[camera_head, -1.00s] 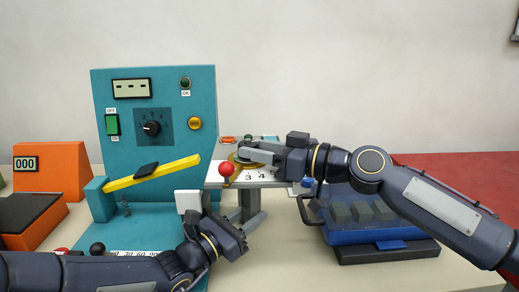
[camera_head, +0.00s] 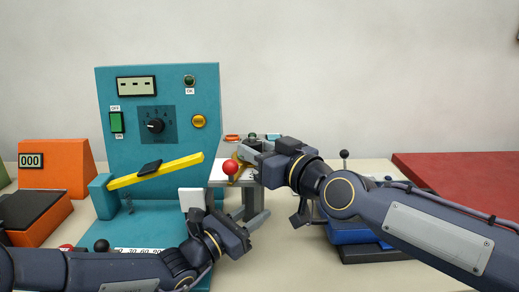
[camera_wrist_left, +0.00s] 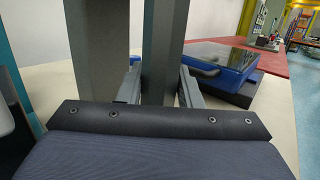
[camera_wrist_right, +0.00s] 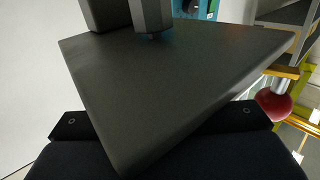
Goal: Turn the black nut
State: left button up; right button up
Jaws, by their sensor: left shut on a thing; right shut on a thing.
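My right gripper (camera_head: 250,153) is shut at the top of the white numbered stand (camera_head: 220,173), beside a red ball (camera_head: 230,167). A dark grey flat-faced piece (camera_wrist_right: 170,90) fills the right wrist view and hides the fingertips; it appears to be the black nut, though its outline is unclear. Smaller dark faceted posts (camera_wrist_right: 151,14) show at its far edge. My left gripper (camera_head: 254,219) is lower, shut on the stand's grey upright post (camera_wrist_left: 160,50), which stands between its fingers in the left wrist view.
A teal panel (camera_head: 170,85) with a knob and a yellow bar (camera_head: 155,172) stands at the left. An orange box (camera_head: 65,155) is farther left. A blue case (camera_head: 350,236) sits at the right, partly behind my right arm. A red surface (camera_head: 460,175) lies beyond.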

jog(key=shift+s+a+f, duration=0.1)
dwell(0.4)
jog(key=o, duration=1)
jog(key=shift+s, duration=0.1)
jog(key=shift+d, duration=0.2)
jog(key=shift+r, duration=0.3)
jog(key=shift+a+r, duration=0.15)
jog(key=shift+r, duration=1.7)
notch_tip(320, 180, up, 6)
